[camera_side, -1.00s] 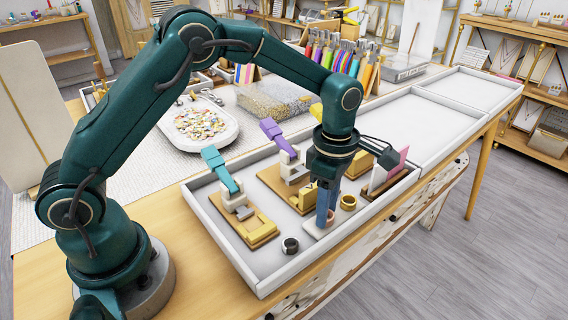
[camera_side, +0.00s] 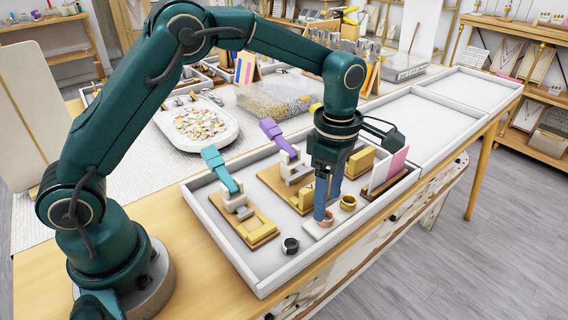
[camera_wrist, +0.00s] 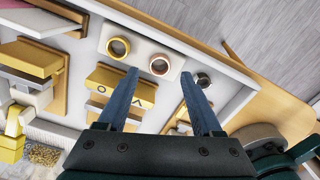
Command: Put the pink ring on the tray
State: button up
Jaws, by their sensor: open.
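The pink ring (camera_wrist: 159,65), a coppery rose band, lies on a small pale tray (camera_wrist: 146,43) in the wrist view. In the side view the small tray (camera_side: 312,233) is at the front of the large white bench tray, and the ring (camera_side: 328,221) is partly hidden by a finger. My gripper (camera_wrist: 160,73) is open and empty, its two blue fingers spread wide. The ring lies between and beyond the tips in the wrist view. In the side view my gripper (camera_side: 328,207) points down over the small tray; exact clearance is unclear.
Wooden blocks with a teal-handled tool (camera_side: 222,172) and a purple-handled tool (camera_side: 278,137) lie behind. A card holder (camera_side: 388,182) is at right. The far trays (camera_side: 400,124) are empty.

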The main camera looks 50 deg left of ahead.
jog(key=s+a+r+m+t, duration=0.1)
jog(key=s+r+m, duration=0.1)
jog(key=r, duration=0.4)
jog(key=s+a+r+m, duration=0.1)
jog(key=r+m, duration=0.1)
jog(key=r, duration=0.5)
jog(key=s+a+f+m+t, duration=0.1)
jog(key=s+a+m+t, duration=0.1)
jog(key=s+m, duration=0.5)
jog(key=s+a+f+m+t, duration=0.2)
jog(key=s+m, duration=0.5)
jog(key=m, duration=0.3)
jog(key=shift+s+a+m+t, duration=0.2)
jog(key=shift+a+m+t, duration=0.1)
jog(key=shift+a+m, duration=0.1)
